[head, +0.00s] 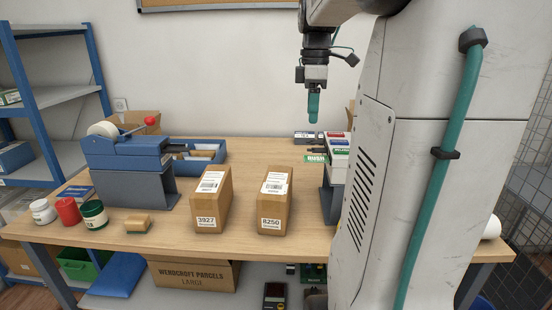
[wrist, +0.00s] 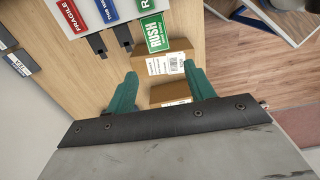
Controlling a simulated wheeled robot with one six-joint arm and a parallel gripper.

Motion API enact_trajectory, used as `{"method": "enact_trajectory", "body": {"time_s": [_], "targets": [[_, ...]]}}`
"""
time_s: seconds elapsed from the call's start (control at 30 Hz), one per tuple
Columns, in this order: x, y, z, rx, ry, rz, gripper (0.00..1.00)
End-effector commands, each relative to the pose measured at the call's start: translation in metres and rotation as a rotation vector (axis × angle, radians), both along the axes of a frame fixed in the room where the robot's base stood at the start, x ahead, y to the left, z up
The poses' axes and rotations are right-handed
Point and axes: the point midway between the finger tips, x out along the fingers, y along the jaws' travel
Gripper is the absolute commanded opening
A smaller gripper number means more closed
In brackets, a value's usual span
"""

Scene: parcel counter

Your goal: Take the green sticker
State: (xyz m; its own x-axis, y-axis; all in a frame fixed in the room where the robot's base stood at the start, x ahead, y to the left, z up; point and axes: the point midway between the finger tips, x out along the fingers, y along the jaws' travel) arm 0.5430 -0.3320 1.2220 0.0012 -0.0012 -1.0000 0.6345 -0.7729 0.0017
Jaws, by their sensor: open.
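The green sticker (wrist: 155,33), marked RUSH, shows in the wrist view just beyond my fingertips, beside a dark clip-like holder. In the head view it is a small green and white label (head: 316,158) at the left front of the sticker rack. My gripper (wrist: 161,72) has its two teal fingers spread with nothing held between them. In the head view my gripper (head: 313,118) hangs pointing down above the back of the counter, apart from the sticker. Two cartons, 3927 (head: 207,205) and 8250 (head: 272,208), stand upright on the counter.
Red FRAGILE (wrist: 70,16) and blue (wrist: 107,10) stickers sit beside the green one. A blue tape dispenser (head: 127,150) stands at the left, with jars and a sponge (head: 137,224) in front.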

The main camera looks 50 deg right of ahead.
Motion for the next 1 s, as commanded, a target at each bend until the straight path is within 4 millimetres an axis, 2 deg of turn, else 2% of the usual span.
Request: {"method": "enact_trajectory", "body": {"time_s": [0.1, 0.27, 1.0], "targets": [[-0.001, -0.01, -0.002, 0.002, 0.002, 0.017, 0.54], [-0.001, -0.008, -0.014, 0.003, 0.003, 0.02, 0.54], [-0.001, -0.007, -0.101, 0.003, 0.003, 0.019, 0.54]]}}
